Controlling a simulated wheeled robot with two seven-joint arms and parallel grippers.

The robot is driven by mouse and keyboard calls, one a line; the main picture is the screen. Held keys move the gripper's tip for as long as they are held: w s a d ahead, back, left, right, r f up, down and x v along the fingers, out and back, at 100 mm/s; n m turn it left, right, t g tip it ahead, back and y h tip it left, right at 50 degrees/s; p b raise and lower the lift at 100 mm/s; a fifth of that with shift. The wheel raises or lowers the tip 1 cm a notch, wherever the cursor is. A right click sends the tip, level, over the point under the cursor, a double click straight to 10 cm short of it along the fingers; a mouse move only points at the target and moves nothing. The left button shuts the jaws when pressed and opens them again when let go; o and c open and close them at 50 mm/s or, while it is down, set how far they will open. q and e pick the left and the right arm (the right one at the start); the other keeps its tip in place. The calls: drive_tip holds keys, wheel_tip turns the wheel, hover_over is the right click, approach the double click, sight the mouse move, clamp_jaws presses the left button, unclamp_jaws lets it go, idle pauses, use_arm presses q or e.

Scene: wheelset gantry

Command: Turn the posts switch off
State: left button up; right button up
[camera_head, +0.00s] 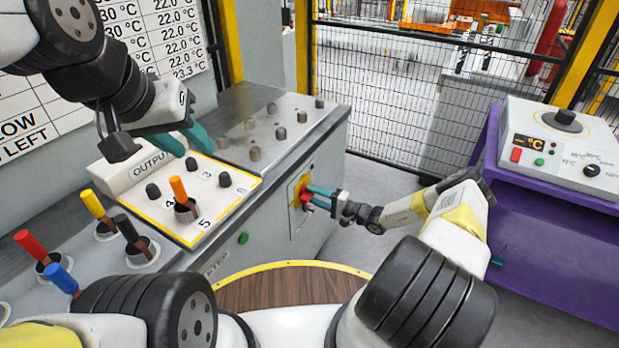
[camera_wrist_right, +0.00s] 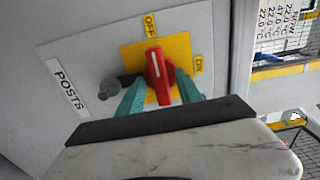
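The posts switch is a red handle (camera_wrist_right: 158,78) on a yellow plate (camera_wrist_right: 130,58) marked OFF at the top and ON at the right, beside a POSTS label (camera_wrist_right: 68,90). The handle's white mark runs up toward OFF. My right gripper (camera_wrist_right: 163,85) has its teal fingers on both sides of the handle, with small gaps seeming to show; firm contact cannot be told. In the head view the red handle (camera_head: 305,197) is on the cabinet front, partly hidden by my right gripper (camera_head: 320,197). My left gripper (camera_head: 184,142) is open and empty above the output panel.
The output panel (camera_head: 215,205) has black knobs and an orange lever. Coloured levers stand at the left. A green button (camera_head: 243,238) is on the cabinet front. A purple table (camera_head: 550,235) with a heater box stands right.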

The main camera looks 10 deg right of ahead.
drive_tip(key=v, duration=0.7)
drive_tip(key=shift+s+d, duration=0.25)
drive_tip(key=shift+d, duration=0.05)
drive_tip(key=shift+r, duration=0.1)
drive_tip(key=s+a+r+n+g+h, duration=0.2)
drive_tip(key=s+r+n+g, duration=0.1)
drive_tip(key=r, duration=0.7)
drive_tip(key=s+a+r+n+g+h, duration=0.2)
drive_tip(key=s+r+n+g, duration=0.15)
drive_tip(key=r, duration=0.55)
drive_tip(key=s+a+r+n+g+h, duration=0.1)
drive_tip(key=s+r+n+g+h, duration=0.2)
drive_tip(key=r, duration=0.7)
drive_tip(key=s+d+r+m+t+h, duration=0.2)
drive_tip(key=s+r+t+h, duration=0.3)
drive_tip(key=s+r, duration=1.3)
drive_tip(key=s, duration=0.3)
drive_tip(key=shift+s+d, duration=0.2)
drive_tip(key=shift+r, duration=0.1)
